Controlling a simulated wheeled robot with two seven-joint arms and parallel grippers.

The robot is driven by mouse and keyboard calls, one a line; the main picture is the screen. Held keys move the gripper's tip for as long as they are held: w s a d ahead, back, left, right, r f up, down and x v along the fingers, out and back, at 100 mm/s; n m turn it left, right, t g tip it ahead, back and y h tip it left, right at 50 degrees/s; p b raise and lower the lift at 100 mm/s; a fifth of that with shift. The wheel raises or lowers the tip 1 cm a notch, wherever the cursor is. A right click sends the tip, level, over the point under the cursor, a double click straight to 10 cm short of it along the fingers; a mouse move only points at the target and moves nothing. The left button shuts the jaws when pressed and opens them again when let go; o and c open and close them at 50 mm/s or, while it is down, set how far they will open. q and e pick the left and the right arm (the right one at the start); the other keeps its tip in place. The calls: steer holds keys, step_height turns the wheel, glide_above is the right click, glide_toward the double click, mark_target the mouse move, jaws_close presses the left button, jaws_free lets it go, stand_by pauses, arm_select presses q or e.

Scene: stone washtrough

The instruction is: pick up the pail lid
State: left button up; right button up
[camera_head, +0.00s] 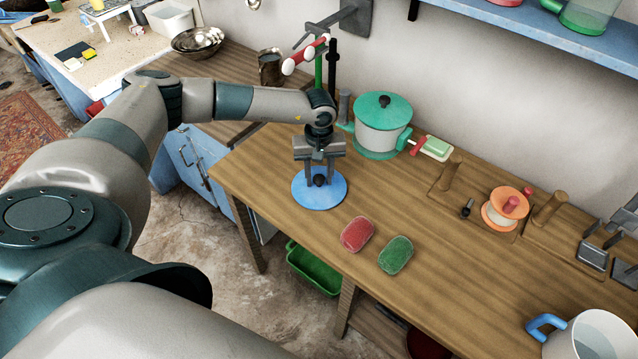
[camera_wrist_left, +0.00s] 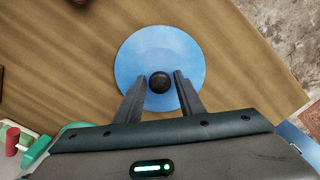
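The pail lid is a flat blue disc with a black knob. It lies on the wooden counter near its front-left edge in the head view (camera_head: 318,200) and fills the upper middle of the left wrist view (camera_wrist_left: 160,48). My left gripper (camera_head: 319,174) is above the lid, pointing down. In the left wrist view its fingers (camera_wrist_left: 160,77) are open on either side of the knob, with a gap showing on each side. Whether the fingertips are level with the knob is hard to tell. My right gripper is not in view.
A teal-lidded pot (camera_head: 382,125) stands behind the lid. A red sponge (camera_head: 357,234) and a green sponge (camera_head: 396,255) lie to its right. A white pail with a blue handle (camera_head: 592,338) is at the lower right. A rack with red and green rods (camera_head: 318,70) stands behind my wrist.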

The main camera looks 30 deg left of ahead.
mark_target(319, 177)
arm_select(q)
steer(key=c, duration=0.8)
steer(key=shift+r, duration=0.1)
steer(key=shift+r+b, duration=0.45)
steer(key=shift+b, duration=0.05)
step_height(319, 177, up, 2)
steer(key=shift+w+r+b, duration=0.1)
steer(key=shift+r+b, duration=0.05)
steer(key=shift+b, duration=0.6)
steer(key=s+d+r+b, duration=0.1)
steer(key=d+r, duration=0.1)
steer(key=d, duration=0.1)
steer(key=d+r+b, duration=0.2)
steer(key=d+r, duration=0.1)
steer(key=d, duration=0.1)
steer(key=s+d+r+b, duration=0.1)
steer(key=d+r, duration=0.1)
steer(key=d, duration=0.2)
steer(key=shift+s+d+r+b, duration=0.2)
steer(key=shift+s+r+b, duration=0.1)
steer(key=shift+r+b, duration=0.05)
